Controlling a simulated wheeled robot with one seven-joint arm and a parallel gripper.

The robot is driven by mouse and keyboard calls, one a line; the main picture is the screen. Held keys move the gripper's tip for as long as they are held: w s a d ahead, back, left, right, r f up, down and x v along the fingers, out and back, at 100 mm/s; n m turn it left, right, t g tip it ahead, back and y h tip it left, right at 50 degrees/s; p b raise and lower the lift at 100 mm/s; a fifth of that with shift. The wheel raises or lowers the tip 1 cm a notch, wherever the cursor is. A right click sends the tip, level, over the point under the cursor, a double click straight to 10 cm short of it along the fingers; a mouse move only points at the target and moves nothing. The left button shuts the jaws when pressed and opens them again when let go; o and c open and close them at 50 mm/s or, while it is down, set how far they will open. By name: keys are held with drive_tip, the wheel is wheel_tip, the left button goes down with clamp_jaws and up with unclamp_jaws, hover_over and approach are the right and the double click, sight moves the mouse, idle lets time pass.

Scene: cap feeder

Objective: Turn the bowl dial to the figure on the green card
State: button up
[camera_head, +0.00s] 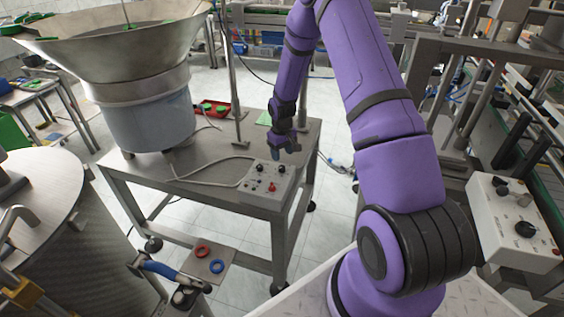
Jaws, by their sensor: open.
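A light grey control box (265,194) stands on the front right of the steel table. It carries two black dials along its back, one at left (259,168) and one at right (283,169), and a red knob (272,187) nearer the front. I cannot tell which is the bowl dial, nor read any scale. A green card (264,118) lies at the back of the table, partly beside my arm; its figure is too small to read. My gripper (287,153) is open and points down just above and behind the right dial, apparently not touching it.
The metal feeder bowl (115,60) stands on the table's left. A red tray (208,108) with green pieces lies at the back. Another box with a black dial (525,229) stands far right. Red and blue rings (202,251) lie on a small plate in front.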

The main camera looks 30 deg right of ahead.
drive_tip(key=shift+r, duration=2.1)
wheel_tip(320, 180, up, 17)
drive_tip(key=t, duration=0.1)
hover_over(282, 167)
drive_tip(key=s+a, duration=0.4)
drive_tip(key=s+a+r+t+h, duration=0.1)
drive_tip(key=s+a+r, duration=0.1)
drive_tip(key=s+r, duration=0.3)
drive_tip(key=s+a+r, duration=0.2)
drive_tip(key=a+r, duration=0.1)
drive_tip(key=r, duration=0.4)
drive_tip(key=s+a+r+t, duration=0.1)
drive_tip(key=s+a+r, duration=0.2)
drive_tip(key=s, duration=0.8)
drive_tip(key=s+a+r+t+y, duration=0.1)
drive_tip(key=s+r, duration=0.5)
drive_tip(key=s, duration=0.6)
drive_tip(key=shift+s+a+r+m+t, duration=0.35)
drive_tip(key=shift+a+t, duration=0.25)
drive_tip(key=shift+a, duration=0.5)
